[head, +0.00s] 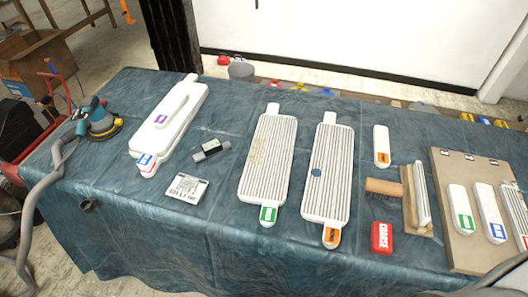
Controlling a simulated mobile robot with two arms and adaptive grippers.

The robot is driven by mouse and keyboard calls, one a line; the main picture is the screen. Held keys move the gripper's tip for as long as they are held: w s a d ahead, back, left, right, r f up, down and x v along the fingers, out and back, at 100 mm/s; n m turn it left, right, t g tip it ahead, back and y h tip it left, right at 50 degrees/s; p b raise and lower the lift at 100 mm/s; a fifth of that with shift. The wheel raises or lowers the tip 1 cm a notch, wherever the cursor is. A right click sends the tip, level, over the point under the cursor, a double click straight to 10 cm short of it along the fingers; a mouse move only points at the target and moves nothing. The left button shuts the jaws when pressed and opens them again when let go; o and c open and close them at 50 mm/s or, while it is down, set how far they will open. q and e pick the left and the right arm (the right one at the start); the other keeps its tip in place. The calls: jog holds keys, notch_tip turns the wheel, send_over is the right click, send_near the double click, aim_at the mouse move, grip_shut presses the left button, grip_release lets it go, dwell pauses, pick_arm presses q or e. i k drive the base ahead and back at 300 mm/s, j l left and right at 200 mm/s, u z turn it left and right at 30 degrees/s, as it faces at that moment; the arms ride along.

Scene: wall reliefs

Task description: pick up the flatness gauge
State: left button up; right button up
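Neither of my grippers shows in the head view.
The table (140,235) also holds a white card (187,188), a white sanding board (170,125), two ribbed boards (266,160) (326,175), a wooden brush (383,187), a red block (382,238) and a sander (100,120). Bare cloth surrounds the device.

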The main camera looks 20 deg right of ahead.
aim_at(210, 147)
jog(key=i+j+u, duration=0.1)
jog(key=j, duration=0.3)
jog(key=i+j, duration=0.15)
jog(key=j, duration=0.25)
jog(key=i+j+u, duration=0.15)
jog(key=j, duration=0.25)
